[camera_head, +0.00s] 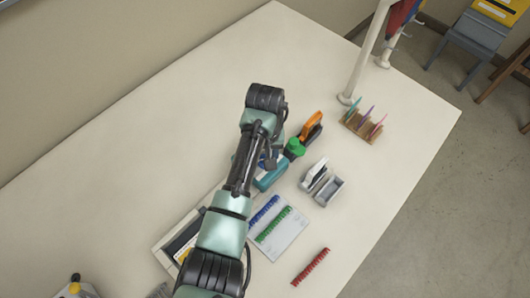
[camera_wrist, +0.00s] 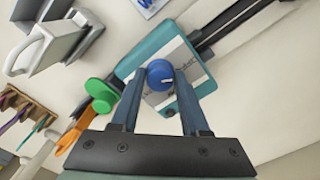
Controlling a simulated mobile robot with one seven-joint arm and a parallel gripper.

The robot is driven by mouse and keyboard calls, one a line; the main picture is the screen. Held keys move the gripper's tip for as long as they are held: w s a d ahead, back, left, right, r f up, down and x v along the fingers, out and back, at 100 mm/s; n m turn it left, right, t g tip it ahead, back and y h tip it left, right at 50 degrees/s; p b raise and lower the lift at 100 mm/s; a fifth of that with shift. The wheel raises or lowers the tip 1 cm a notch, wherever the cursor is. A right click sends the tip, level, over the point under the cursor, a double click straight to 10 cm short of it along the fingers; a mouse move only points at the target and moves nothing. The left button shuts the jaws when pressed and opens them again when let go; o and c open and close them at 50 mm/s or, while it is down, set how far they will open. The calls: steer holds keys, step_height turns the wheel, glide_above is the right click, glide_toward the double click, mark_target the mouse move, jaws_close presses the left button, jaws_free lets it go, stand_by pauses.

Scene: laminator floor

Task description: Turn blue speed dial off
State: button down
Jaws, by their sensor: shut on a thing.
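The blue speed dial (camera_wrist: 159,76) is a round knob with a small white mark, on the teal-and-white end of the laminator (camera_wrist: 207,80). In the wrist view my gripper (camera_wrist: 160,88) has one finger on each side of the dial and is shut on it. In the head view the laminator's teal end (camera_head: 270,174) shows beside my arm, which covers much of the machine. The dial is mostly hidden there by my gripper (camera_head: 267,162), so its contact shows best in the wrist view.
A green-knobbed tool (camera_head: 295,148) and an orange-handled one (camera_head: 312,126) lie close beside the laminator. The table's upper left is clear.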

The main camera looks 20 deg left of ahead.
stand_by(0.4)
steer(key=shift+c, duration=2)
jaws_free()
step_height(320, 180, up, 13)
steer(key=p, duration=0.2)
